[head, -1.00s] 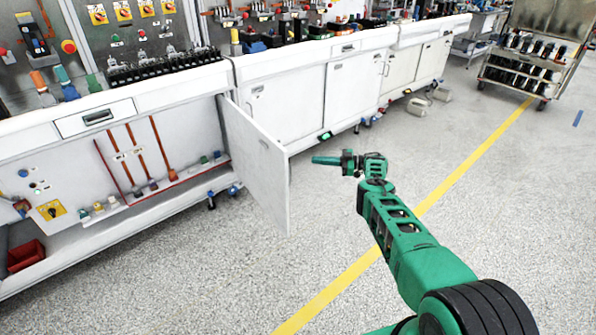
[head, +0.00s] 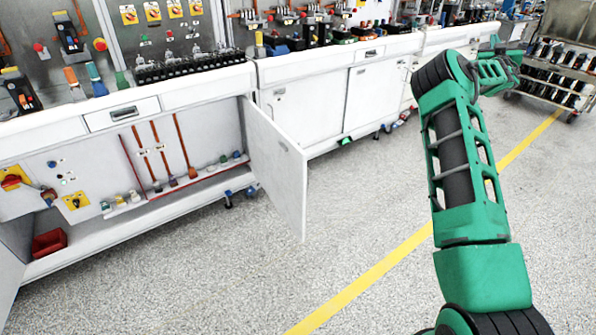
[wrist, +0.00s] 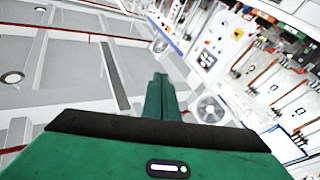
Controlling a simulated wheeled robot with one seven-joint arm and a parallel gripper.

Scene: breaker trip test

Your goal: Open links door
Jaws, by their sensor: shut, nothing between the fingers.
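The white cabinet door (head: 278,170) under the bench stands swung open, hinged at its left edge, with its free edge out over the floor. The open compartment (head: 165,150) left of it shows several orange-brown vertical bars. My arm reaches up at the right of the head view, and its far end lies near the upper right, well away from the door. In the wrist view my gripper (wrist: 160,95) has its green fingers together, with nothing seen between them. The door cannot be made out in the wrist view.
A pale panel (head: 8,285) at the lower left edge looks like another open door. A red bin (head: 49,243) sits in the compartment. Closed cabinets (head: 375,95) continue to the right. A trolley (head: 555,80) stands at the back right. The floor before the door is clear.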

